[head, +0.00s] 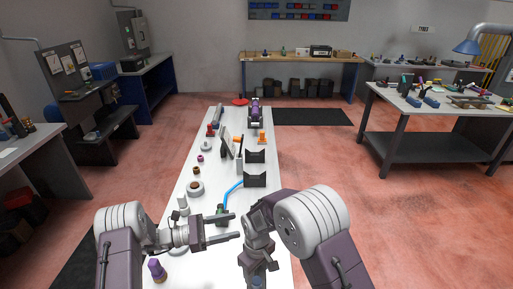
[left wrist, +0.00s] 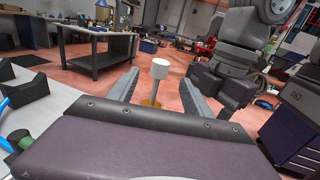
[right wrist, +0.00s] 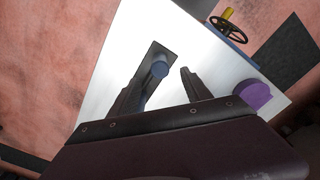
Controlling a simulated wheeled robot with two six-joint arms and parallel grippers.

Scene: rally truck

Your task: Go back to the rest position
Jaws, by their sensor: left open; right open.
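My left gripper (head: 235,227) is open above the white table (head: 186,240), its fingers pointing right across it. In the left wrist view a white round-topped thing with a yellow base (left wrist: 159,69) shows between the open fingers; its distance is unclear. My right arm is bent in from the right, and my right gripper (head: 258,266) points down over the near end of the table. In the right wrist view its fingers are apart, with a blue cylinder (right wrist: 160,69) showing between them; I cannot tell how close it is. Neither gripper visibly holds anything.
On the table are a purple-topped piece (head: 156,268), a white-rimmed round part (head: 195,187), black V-shaped stands (head: 255,180) and a blue hose (head: 233,188). A handwheel (right wrist: 228,30) shows in the right wrist view. A workbench (head: 440,115) stands right, with clear red floor between.

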